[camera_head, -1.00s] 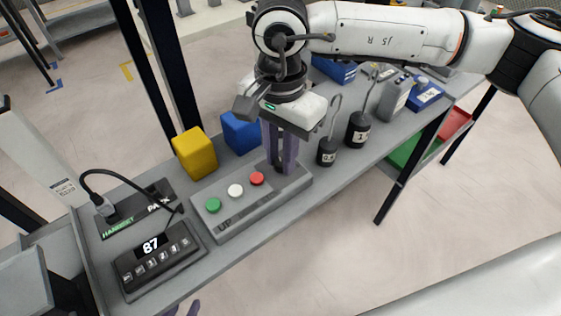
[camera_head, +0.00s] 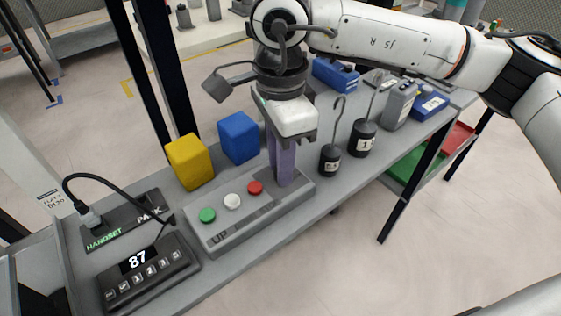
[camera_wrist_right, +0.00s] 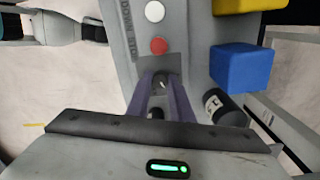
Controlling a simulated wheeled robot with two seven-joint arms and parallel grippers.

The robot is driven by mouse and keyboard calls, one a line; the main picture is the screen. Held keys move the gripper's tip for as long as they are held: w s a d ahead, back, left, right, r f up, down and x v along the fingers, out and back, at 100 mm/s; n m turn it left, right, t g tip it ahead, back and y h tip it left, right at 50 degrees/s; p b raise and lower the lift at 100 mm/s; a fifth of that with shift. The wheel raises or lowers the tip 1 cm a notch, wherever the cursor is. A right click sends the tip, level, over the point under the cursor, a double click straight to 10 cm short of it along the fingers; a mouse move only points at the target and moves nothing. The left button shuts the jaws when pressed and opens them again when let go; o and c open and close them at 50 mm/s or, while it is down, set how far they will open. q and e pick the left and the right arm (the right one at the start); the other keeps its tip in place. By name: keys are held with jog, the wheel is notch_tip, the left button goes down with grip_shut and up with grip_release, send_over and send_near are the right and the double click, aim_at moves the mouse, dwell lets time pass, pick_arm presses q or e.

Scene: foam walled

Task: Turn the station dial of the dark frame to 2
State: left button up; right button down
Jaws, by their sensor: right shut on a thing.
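A grey control box (camera_head: 222,237) marked UP lies on the grey bench, with green, white and red buttons in a row. My right gripper (camera_head: 284,182) points down at the box's far right end, past the red button. In the right wrist view its purple fingers (camera_wrist_right: 160,95) are shut on the small dark station dial (camera_wrist_right: 159,80). The dial is mostly hidden by the fingers, and its pointer and numbers cannot be read. Dark upright posts (camera_head: 170,95) of a frame stand behind the bench. My left gripper is not in view.
A yellow block (camera_head: 190,163) and a blue block (camera_head: 239,138) stand just behind the box. Hooked black weights (camera_head: 330,160) stand close to the gripper's right. A handset unit (camera_head: 150,272) showing 87 and its cable are at the left.

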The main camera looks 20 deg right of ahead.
dwell(0.3)
jog(key=c, duration=1.6)
grip_release()
jog(key=shift+o, duration=0.2)
notch_tip(320, 180, up, 10)
jog(key=shift+r+p, duration=0.2)
jog(key=shift+p, duration=0.15)
